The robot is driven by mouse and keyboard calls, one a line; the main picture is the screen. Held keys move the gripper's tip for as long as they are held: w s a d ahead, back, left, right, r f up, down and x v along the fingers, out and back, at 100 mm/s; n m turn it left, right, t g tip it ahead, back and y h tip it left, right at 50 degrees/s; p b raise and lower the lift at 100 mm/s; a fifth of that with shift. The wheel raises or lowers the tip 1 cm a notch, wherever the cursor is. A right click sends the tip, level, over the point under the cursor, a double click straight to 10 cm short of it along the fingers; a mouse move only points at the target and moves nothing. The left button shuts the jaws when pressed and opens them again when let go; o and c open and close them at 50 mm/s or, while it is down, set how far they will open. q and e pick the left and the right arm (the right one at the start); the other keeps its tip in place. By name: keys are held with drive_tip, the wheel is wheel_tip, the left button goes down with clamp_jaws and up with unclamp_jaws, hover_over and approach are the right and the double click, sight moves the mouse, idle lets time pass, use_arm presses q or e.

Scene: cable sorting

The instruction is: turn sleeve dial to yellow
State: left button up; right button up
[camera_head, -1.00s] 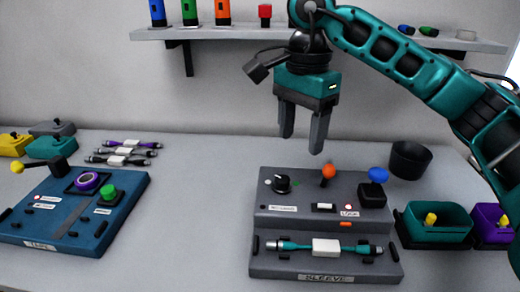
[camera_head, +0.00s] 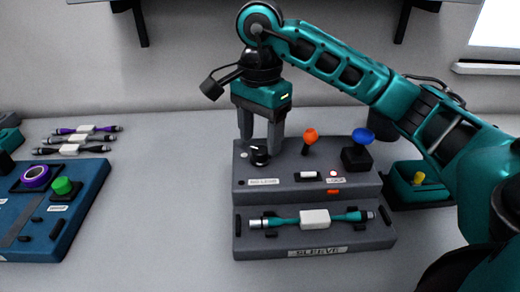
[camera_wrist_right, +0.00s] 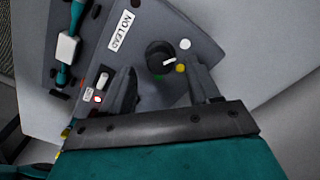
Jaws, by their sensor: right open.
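The sleeve station (camera_head: 365,240) is a dark grey stepped box labelled SLEEVE. Its black dial (camera_head: 259,155) is on the upper step at left and also shows in the right wrist view (camera_wrist_right: 158,54). A white mark on the dial faces between a white dot (camera_wrist_right: 185,44) and a yellow dot (camera_wrist_right: 180,68), nearer the yellow. My right gripper (camera_head: 261,143) is open and points down just above the dial. In the wrist view its fingers (camera_wrist_right: 162,75) are on either side of the dial; contact cannot be told. My left gripper is out of view.
An orange-knobbed lever (camera_head: 310,137) and a blue-topped control (camera_head: 361,140) stand right of the gripper. A teal cable (camera_head: 285,222) lies on the lower step. A teal bin (camera_head: 400,195) is at right, a blue station (camera_head: 85,205) at left. Table between stations is clear.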

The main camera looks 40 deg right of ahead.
sight(260, 155)
drive_tip(key=shift+f, duration=1.2)
drive_tip(key=shift+c, duration=0.4)
drive_tip(key=c, duration=1)
drive_tip(key=shift+o, duration=0.2)
drive_tip(key=m, duration=0.2)
drive_tip(key=shift+m, duration=0.4)
drive_tip(key=m, duration=0.3)
drive_tip(key=shift+m, duration=0.3)
drive_tip(key=m, duration=0.5)
drive_tip(key=shift+m, duration=0.3)
